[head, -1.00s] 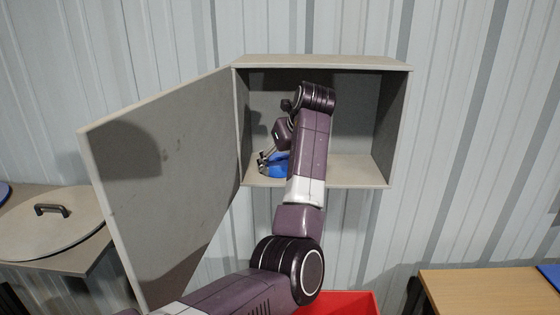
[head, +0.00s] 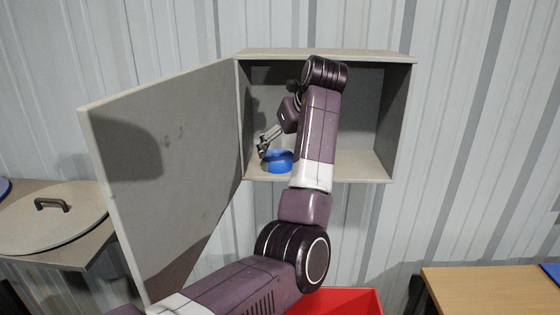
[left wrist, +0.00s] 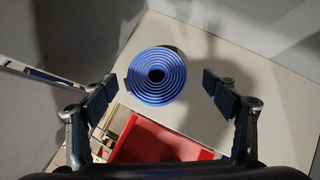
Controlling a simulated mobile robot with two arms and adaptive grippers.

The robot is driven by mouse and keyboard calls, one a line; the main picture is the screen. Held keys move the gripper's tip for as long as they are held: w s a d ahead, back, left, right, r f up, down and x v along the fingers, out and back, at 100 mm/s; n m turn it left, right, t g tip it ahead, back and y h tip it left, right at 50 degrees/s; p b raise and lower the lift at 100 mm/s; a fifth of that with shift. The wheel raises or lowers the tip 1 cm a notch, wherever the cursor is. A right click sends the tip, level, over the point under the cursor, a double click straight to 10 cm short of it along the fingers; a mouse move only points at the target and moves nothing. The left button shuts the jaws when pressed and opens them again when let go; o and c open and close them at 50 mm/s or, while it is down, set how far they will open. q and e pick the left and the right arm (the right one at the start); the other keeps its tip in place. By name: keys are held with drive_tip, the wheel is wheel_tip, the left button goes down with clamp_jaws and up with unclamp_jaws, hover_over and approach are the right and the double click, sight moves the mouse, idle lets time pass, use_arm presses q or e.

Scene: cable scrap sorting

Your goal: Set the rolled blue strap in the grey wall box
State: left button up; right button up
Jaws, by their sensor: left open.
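The rolled blue strap (head: 278,161) stands on the floor of the grey wall box (head: 355,166), toward its left side, partly hidden by my arm. In the left wrist view the strap (left wrist: 157,75) shows as a spiral coil seen from above, resting on the box floor near its front edge. My left gripper (head: 264,147) is inside the box, just above and beside the strap. In the left wrist view its two fingers (left wrist: 166,97) stand wide apart on either side of the strap, with clear gaps and touching nothing. My right gripper is out of view.
The box door (head: 165,160) hangs open to the left. A red bin (head: 340,302) is below the box. A round lid with a handle (head: 52,218) lies on a surface at left. A wooden table (head: 490,290) is at right. The box's right half is empty.

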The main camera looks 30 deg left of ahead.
use_arm(q)
drive_tip(key=b+v, duration=0.2)
drive_tip(key=v, duration=0.6)
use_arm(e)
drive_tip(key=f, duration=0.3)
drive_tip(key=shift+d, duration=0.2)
use_arm(q)
drive_tip(key=shift+f, duration=0.1)
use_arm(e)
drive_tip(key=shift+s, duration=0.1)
